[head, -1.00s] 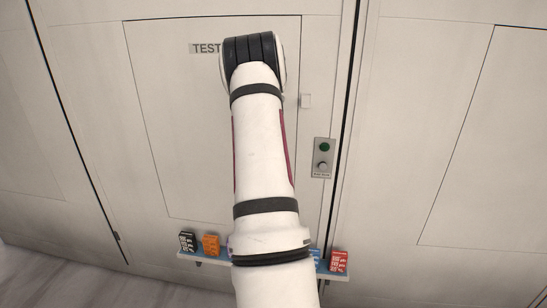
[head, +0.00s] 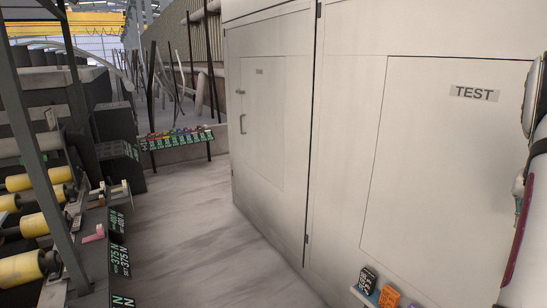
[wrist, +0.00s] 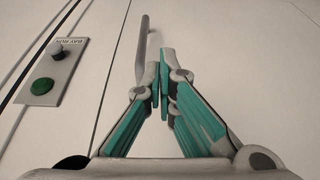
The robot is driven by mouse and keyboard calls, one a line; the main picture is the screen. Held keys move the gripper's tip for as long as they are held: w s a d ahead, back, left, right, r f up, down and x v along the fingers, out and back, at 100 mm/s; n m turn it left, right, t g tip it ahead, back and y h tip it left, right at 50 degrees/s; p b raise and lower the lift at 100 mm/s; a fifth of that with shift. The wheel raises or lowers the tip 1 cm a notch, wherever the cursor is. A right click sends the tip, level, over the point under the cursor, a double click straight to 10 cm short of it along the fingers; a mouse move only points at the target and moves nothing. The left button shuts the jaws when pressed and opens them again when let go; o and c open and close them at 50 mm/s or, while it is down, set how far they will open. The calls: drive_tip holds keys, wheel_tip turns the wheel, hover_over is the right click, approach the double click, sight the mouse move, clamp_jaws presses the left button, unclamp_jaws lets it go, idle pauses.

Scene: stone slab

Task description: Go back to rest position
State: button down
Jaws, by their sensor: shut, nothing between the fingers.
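My gripper (wrist: 158,85) shows in the wrist view, with grey and teal fingers brought together and nothing between them. It faces a pale cabinet wall. A grey bar-shaped handle (wrist: 142,45) stands on that wall just beyond the fingertips; I cannot tell whether they touch. In the head view only part of my arm shows at the right edge, and the gripper itself is out of sight.
The cabinet (head: 345,130) with a TEST label (head: 474,93) fills the right. A shelf with a black box (head: 367,280) and an orange box (head: 389,297) is at the bottom. Yellow rollers (head: 30,225) stand left. Grey floor (head: 190,230) is clear between. A sample rack (head: 177,140) stands behind.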

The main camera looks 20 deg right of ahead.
drive_tip(key=w+a+r+n+t, duration=0.15)
drive_tip(key=w+a+r, duration=0.25)
drive_tip(key=a, duration=0.4)
drive_tip(key=w+a+r+n, duration=0.2)
drive_tip(key=w+a+r, duration=0.25)
drive_tip(key=a, duration=0.45)
drive_tip(key=a+r+n+t+y, duration=0.1)
drive_tip(key=a+r+n, duration=0.15)
drive_tip(key=a, duration=0.95)
drive_tip(key=a+r+n+t+y, duration=0.1)
drive_tip(key=a+r+n, duration=0.15)
drive_tip(key=a, duration=0.85)
drive_tip(key=s+a+f+n+y, duration=0.1)
drive_tip(key=s+a+n, duration=0.2)
drive_tip(key=s+a, duration=0.4)
drive_tip(key=s+a+f+n+y, duration=0.1)
drive_tip(key=s+a+f+n, duration=0.1)
drive_tip(key=s+a, duration=0.5)
drive_tip(key=a+n, duration=0.1)
drive_tip(key=a, duration=0.4)
drive_tip(key=shift+s+a+f+t, duration=0.2)
drive_tip(key=shift+s+a+t, duration=0.1)
drive_tip(key=shift+t, duration=0.05)
